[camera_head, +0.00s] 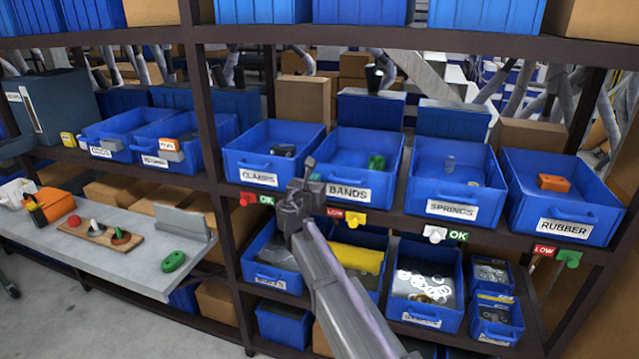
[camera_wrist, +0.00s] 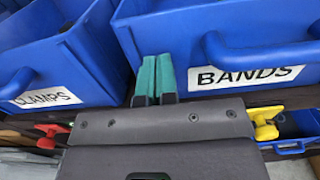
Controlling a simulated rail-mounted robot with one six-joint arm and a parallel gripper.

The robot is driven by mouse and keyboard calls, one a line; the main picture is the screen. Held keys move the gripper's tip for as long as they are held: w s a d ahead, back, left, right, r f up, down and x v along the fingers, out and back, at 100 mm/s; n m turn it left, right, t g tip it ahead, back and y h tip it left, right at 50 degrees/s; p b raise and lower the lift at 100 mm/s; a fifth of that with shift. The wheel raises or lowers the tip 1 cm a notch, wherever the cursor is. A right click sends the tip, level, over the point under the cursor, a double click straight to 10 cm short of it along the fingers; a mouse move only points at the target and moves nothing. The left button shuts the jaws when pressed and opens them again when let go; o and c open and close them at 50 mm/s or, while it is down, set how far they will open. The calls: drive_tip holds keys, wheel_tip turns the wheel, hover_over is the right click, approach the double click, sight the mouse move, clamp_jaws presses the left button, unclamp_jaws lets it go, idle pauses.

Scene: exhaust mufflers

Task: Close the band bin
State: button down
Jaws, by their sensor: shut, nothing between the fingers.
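The band bin (camera_head: 392,189) is a blue open-top bin with a white BANDS label and a front handle, standing on the middle shelf with a green item inside. In the wrist view its front wall (camera_wrist: 200,30) fills the upper right, with the handle above the label. My gripper (camera_head: 309,163) is in front of the shelf, near the bin's left front corner. In the wrist view my gripper's teal fingertips (camera_wrist: 154,60) are together and empty, overlapping the left part of the bin's front, left of the label. I cannot tell whether they touch it.
The CLAMPS bin (camera_head: 233,168) stands left of the band bin, the SPRINGS bin (camera_head: 485,209) and RUBBER bin (camera_head: 590,232) to its right. Coloured tags, including a yellow one (camera_head: 355,219), hang along the shelf edge. A grey table (camera_head: 150,265) is at left.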

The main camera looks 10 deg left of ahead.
drive_tip(key=shift+w+r, duration=0.1)
drive_tip(key=shift+w, duration=0.15)
drive_tip(key=s+a, duration=0.3)
drive_tip(key=s, duration=1.1)
drive_tip(key=s+d+f+m+g+h, duration=0.1)
drive_tip(key=s+d+f+m+g, duration=0.55)
drive_tip(key=d+m, duration=0.45)
drive_tip(key=s+d+f+m+g, duration=0.6)
drive_tip(key=d+f+m+g, duration=0.15)
drive_tip(key=m, duration=0.65)
drive_tip(key=s+d+f+m+g+y, duration=0.1)
drive_tip(key=s+d+m+g+y, duration=0.1)
drive_tip(key=s+d+m, duration=0.2)
drive_tip(key=s+d+f+m+g+y, duration=0.1)
drive_tip(key=s+d+m, duration=0.3)
drive_tip(key=d, duration=0.7)
drive_tip(key=shift+s+d+f+m+g+y, duration=0.15)
drive_tip(key=shift+s+f+m+g+y, duration=0.25)
drive_tip(key=shift+f+m+y, duration=0.15)
